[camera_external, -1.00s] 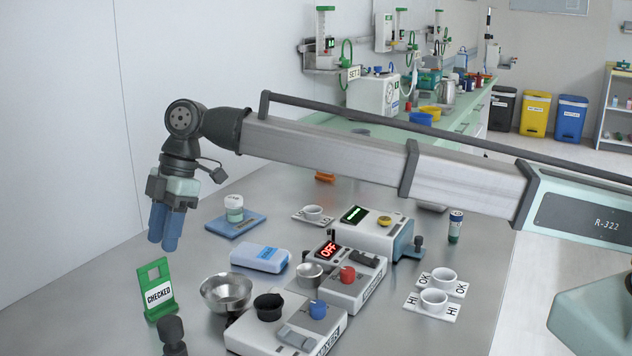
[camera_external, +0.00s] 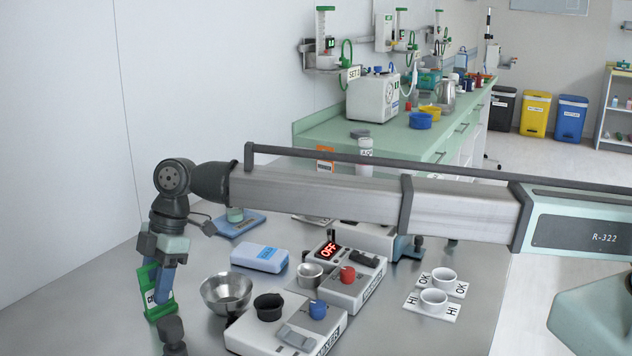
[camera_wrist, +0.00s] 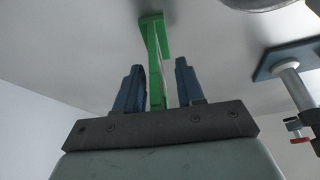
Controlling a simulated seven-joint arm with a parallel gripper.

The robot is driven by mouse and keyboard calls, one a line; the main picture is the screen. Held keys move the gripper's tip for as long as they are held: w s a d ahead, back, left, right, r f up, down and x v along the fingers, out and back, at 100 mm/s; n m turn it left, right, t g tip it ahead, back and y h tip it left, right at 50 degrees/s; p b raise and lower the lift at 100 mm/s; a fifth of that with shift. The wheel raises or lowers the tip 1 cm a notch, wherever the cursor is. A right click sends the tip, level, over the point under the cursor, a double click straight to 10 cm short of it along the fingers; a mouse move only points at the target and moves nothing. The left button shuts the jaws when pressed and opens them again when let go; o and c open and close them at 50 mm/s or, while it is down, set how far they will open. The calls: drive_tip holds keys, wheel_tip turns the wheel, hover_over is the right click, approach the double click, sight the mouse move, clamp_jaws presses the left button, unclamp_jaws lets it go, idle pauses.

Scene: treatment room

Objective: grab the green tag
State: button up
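The green tag (camera_external: 151,307), marked "CHECKED" in the earlier picture, stands upright on the metal table at the front left. My gripper (camera_external: 161,289) is lowered over it, with its blue fingers overlapping the tag in the external view and covering much of its label. In the wrist view the green tag (camera_wrist: 155,52) rises between the two blue fingers of my gripper (camera_wrist: 158,85), seen nearly edge-on. The fingers are apart, with a gap on the right side; the left finger is close to the tag, and I cannot tell whether it touches.
A metal bowl (camera_external: 227,292) stands right of the tag. A dark knob-topped post (camera_external: 172,335) is close in front. A mixer (camera_external: 285,329), a blue-white box (camera_external: 259,257) and a device reading "OFF" (camera_external: 345,285) stand further right. A wall is on the left.

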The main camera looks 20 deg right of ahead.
drive_tip(key=shift+c, duration=0.3)
clamp_jaws()
